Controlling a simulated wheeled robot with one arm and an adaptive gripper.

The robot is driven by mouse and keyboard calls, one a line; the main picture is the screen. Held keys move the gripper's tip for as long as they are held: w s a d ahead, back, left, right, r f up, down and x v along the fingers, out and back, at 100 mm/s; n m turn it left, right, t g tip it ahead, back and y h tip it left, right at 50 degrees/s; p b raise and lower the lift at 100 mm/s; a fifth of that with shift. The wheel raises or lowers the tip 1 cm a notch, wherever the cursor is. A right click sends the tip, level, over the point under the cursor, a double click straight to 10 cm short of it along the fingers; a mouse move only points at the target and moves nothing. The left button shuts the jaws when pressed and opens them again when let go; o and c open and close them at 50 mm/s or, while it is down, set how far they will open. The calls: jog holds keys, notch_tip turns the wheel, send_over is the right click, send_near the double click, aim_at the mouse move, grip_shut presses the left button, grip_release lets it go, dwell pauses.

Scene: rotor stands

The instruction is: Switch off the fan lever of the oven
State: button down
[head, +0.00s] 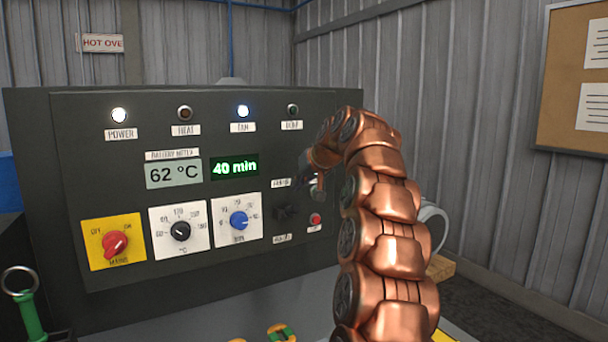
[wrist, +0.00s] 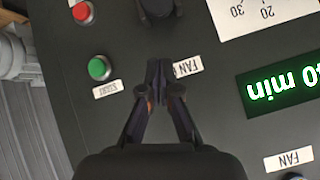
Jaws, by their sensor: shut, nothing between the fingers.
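The dark oven panel (head: 80,185) faces me. The fan lever (head: 286,212) shows in the head view as a small dark shape below a FAN label (head: 281,183), too dark to read its position. In the wrist view, which is upside down, a dark rounded piece that looks like the lever (wrist: 157,8) is cut by the top edge. My gripper (wrist: 158,68) is shut and empty, its tips over the panel beside the FAN label (wrist: 188,67) and apart from the lever. The FAN lamp (head: 243,111) is lit. In the head view my gripper (head: 308,180) is small and dark.
A red button (head: 315,219) sits right of the lever; a green button (wrist: 100,67) shows in the wrist view. Red, black and blue (head: 239,221) knobs lie to the left. Displays read 62 °C (head: 174,173) and 40 min (head: 235,167). The POWER lamp (head: 119,115) is lit.

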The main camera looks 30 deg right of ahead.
aim_at(298, 205)
jog(key=shift+s+a+f+p, duration=0.1)
jog(key=shift+s+a+f, duration=0.15)
jog(key=shift+f, duration=0.2)
jog(key=shift+s+a+f+p, duration=0.2)
jog(key=shift+s+f, duration=0.1)
jog(key=shift+f, duration=0.2)
jog(key=shift+s+a+f+p, duration=0.1)
jog(key=shift+s+a+f, duration=0.15)
jog(key=shift+f, duration=0.2)
jog(key=shift+f, duration=0.1)
jog(key=shift+s+f+b, duration=0.1)
jog(key=shift+f+b, duration=0.1)
jog(key=shift+b, duration=0.25)
